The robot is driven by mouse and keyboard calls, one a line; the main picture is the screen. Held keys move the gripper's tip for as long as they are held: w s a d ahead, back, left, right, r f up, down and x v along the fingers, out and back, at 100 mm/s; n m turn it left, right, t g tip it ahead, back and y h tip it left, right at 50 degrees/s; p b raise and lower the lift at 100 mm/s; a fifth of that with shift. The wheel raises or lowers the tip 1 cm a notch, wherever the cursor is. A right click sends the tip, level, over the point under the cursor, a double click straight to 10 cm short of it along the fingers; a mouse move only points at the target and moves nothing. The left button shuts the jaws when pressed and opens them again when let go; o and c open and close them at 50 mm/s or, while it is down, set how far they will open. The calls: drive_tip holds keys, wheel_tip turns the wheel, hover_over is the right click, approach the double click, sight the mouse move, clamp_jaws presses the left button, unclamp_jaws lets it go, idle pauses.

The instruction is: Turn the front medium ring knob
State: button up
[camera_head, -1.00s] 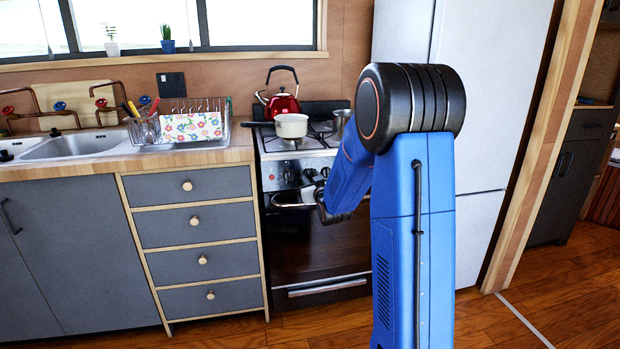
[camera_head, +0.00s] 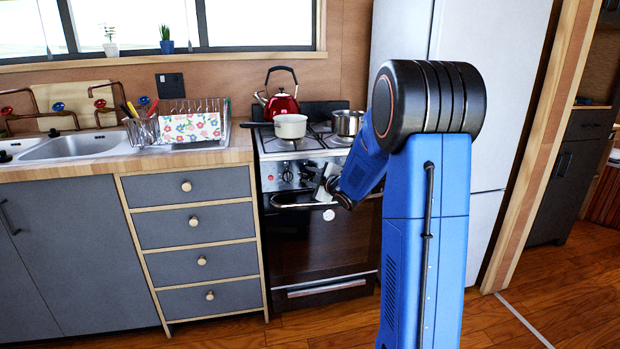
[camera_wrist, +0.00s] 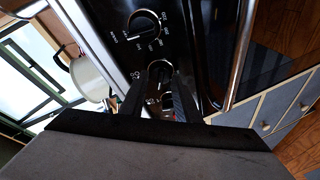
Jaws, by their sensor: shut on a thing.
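The black stove front (camera_head: 272,176) has a row of round knobs under the cooktop. My gripper (camera_head: 322,188) is at this panel, just above the oven handle, and partly hidden by my arm. In the wrist view, my gripper (camera_wrist: 158,90) has its two dark fingers on either side of a stove knob (camera_wrist: 158,74), shut on it. Another knob (camera_wrist: 146,24) with white markings around it is free beside it. Which burner the held knob serves cannot be read.
The oven handle (camera_head: 290,206) runs close below my gripper. On the cooktop stand a white pot (camera_head: 290,127), a red kettle (camera_head: 281,104) and a steel pot (camera_head: 347,122). Drawers (camera_head: 190,225) are left of the stove, and a white fridge (camera_head: 497,110) is right.

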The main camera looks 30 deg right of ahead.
drive_tip(key=n+g, duration=0.1)
drive_tip(key=n, duration=0.3)
drive_tip(key=shift+n+y, duration=0.3)
drive_tip(key=shift+r+n+g, duration=0.1)
drive_tip(key=shift+n+g, duration=0.9)
drive_tip(key=shift+n, duration=1.5)
drive_tip(key=o, duration=1)
drive_tip(key=v, duration=1.7)
drive_tip(key=shift+s+a+r, duration=0.1)
drive_tip(key=shift+s+r, duration=0.05)
